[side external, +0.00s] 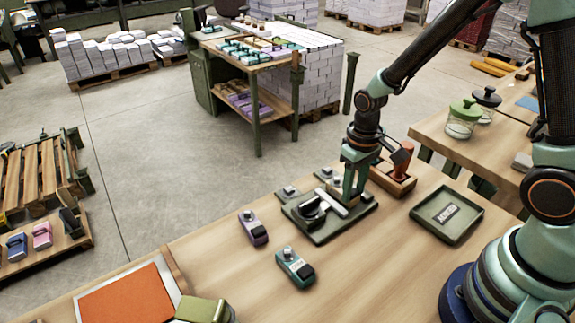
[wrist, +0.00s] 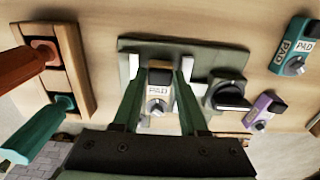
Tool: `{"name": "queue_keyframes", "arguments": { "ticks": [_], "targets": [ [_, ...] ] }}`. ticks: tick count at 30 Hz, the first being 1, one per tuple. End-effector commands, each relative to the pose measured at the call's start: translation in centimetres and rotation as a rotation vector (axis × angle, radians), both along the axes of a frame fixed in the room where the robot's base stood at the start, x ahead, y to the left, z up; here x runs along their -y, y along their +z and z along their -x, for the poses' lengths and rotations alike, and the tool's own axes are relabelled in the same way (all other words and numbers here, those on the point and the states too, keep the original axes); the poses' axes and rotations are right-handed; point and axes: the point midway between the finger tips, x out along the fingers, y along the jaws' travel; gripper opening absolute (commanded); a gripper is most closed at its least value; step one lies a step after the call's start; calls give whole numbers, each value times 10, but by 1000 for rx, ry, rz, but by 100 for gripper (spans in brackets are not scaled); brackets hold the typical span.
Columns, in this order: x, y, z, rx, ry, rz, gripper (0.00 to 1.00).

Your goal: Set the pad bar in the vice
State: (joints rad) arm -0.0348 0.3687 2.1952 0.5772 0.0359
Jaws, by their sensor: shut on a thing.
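The pad bar (wrist: 159,92), a small beige block labelled PAD with a round knob, is between my gripper's fingers in the wrist view. My gripper (wrist: 158,76) is shut on it, over the vice. The vice (wrist: 208,52) is a dark green plate with a black lever (wrist: 231,97). In the side view my gripper (side external: 348,200) points down at the vice plate (side external: 343,226), with the black vice lever (side external: 311,210) beside it. There the fingers mostly hide the bar. I cannot tell whether it is seated in the vice or just above it.
A purple pad unit (side external: 253,227) and a teal one (side external: 295,267) lie left and in front of the vice. A green tray (side external: 432,225) with a label plate lies to the right. A wooden holder (wrist: 83,75) with red and green handles stands close beside the vice.

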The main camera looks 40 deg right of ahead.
Motion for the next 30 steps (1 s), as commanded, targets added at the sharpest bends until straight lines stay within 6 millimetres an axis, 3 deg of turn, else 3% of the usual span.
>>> {"name": "queue_keyframes", "arguments": {
  "ticks": [12,13,15,26,30],
  "targets": [
    [0,-5,-1,2,0,0,0],
    [0,-5,0,1,0,0,46],
    [0,-5,0,1,0,0,72],
    [0,-3,0,1,0,0,72],
    [0,8,-1,5,0,0,72]
  ]
}}
